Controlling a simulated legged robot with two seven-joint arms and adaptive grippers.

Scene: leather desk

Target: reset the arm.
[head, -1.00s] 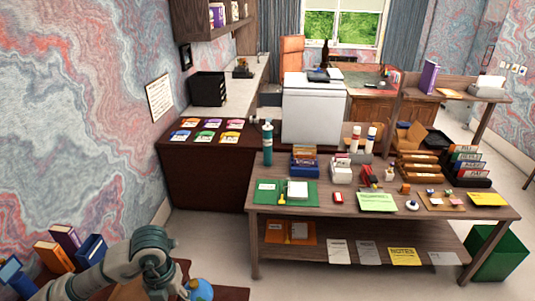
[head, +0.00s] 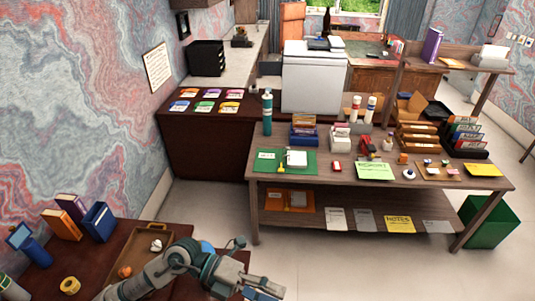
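My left arm comes in from the bottom left of the head view and reaches right over the dark leather desk (head: 85,252). Its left gripper (head: 264,288) is at the bottom edge, near the desk's right end. The fingers are small and partly cut off, so I cannot tell whether they are open or shut. I see nothing clearly held. My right gripper is not in view.
On the desk are a brown tray (head: 128,248) with a crumpled white paper (head: 156,245) and an orange ball (head: 125,271), a yellow tape roll (head: 69,285), and a blue book holder (head: 97,221). A cluttered wooden table (head: 335,184) stands beyond open floor.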

